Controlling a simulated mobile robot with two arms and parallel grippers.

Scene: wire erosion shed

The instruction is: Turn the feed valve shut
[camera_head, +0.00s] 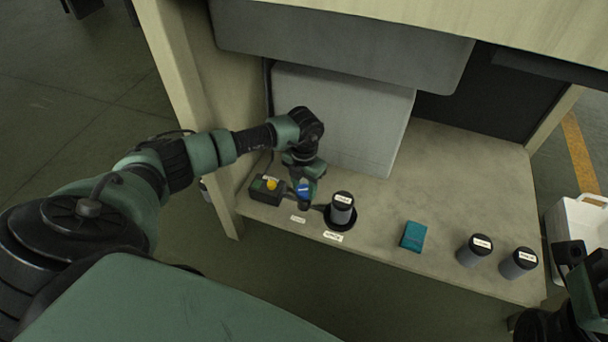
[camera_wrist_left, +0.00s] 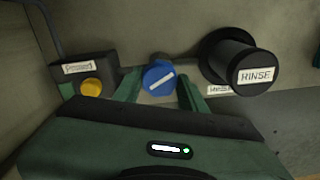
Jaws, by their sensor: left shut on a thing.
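The feed valve shows as a round blue knob (camera_head: 304,189) with a white line, near the front left of the bench. In the left wrist view the knob (camera_wrist_left: 158,77) faces me, its white line slanting up to the right. My left gripper (camera_wrist_left: 160,92) has one green finger on each side of the knob and is shut on it. In the head view the gripper (camera_head: 305,183) partly covers the knob. Part of my right arm shows at the lower right edge; its jaws are not clear.
Left of the knob is a black box (camera_head: 266,189) with a yellow button. Just right stands a canister (camera_head: 342,210) labelled RINSE on a dark round base. Farther right are a teal block (camera_head: 413,236) and two canisters (camera_head: 474,250) (camera_head: 518,263). A white crate (camera_head: 577,222) stands beside the bench.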

